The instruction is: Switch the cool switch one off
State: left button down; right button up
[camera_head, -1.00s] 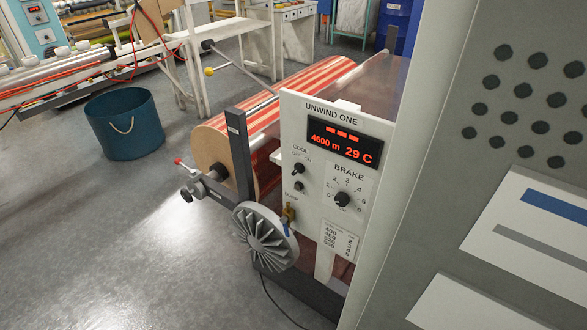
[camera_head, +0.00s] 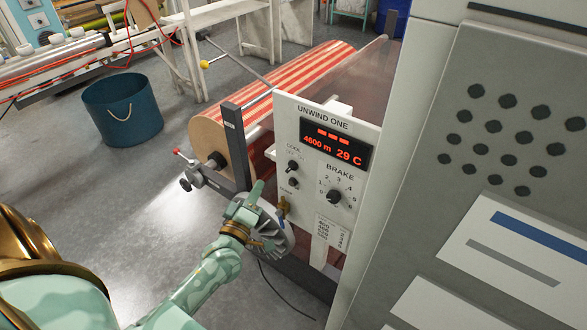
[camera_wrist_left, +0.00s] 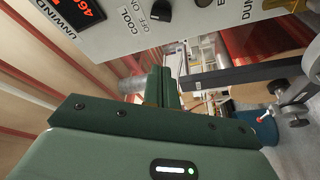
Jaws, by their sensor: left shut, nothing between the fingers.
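The cool switch (camera_head: 292,167) is a small black toggle under the "COOL" label on the white "UNWIND ONE" panel (camera_head: 313,110). In the left wrist view a black switch (camera_wrist_left: 160,11) shows at the top edge beside the "COOL OFF ON" lettering. The display reads 4600 m and 29 C. My left gripper (camera_head: 256,192) is shut and empty, in front of the handwheel and a little below and left of the cool switch, apart from it. Its green fingers (camera_wrist_left: 163,88) also show in the left wrist view. My right gripper is not in view.
A brake knob (camera_head: 334,196) sits right of the switch, and a smaller knob (camera_head: 293,183) just below it. A grey handwheel (camera_head: 273,240) and a brass valve (camera_head: 282,206) are close by. A striped roll (camera_head: 300,82) stands behind. A blue bin (camera_head: 123,110) stands on open floor.

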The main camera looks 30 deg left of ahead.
aim_at(291, 168)
pick_arm(q)
jog(key=shift+s+a+n, duration=0.15)
jog(key=shift+s+n, duration=0.05)
jog(key=shift+n, duration=0.2)
jog(key=shift+w, duration=0.1)
jog(key=b+x, duration=0.1)
jog(key=x, duration=0.9)
jog(key=shift+b, duration=0.4)
jog(key=d+f, duration=0.1)
jog(key=d, duration=0.2)
jog(key=shift+f, duration=0.35)
jog(key=shift+d+f, duration=0.15)
jog(key=shift+d, duration=0.1)
jog(key=shift+s, duration=0.2)
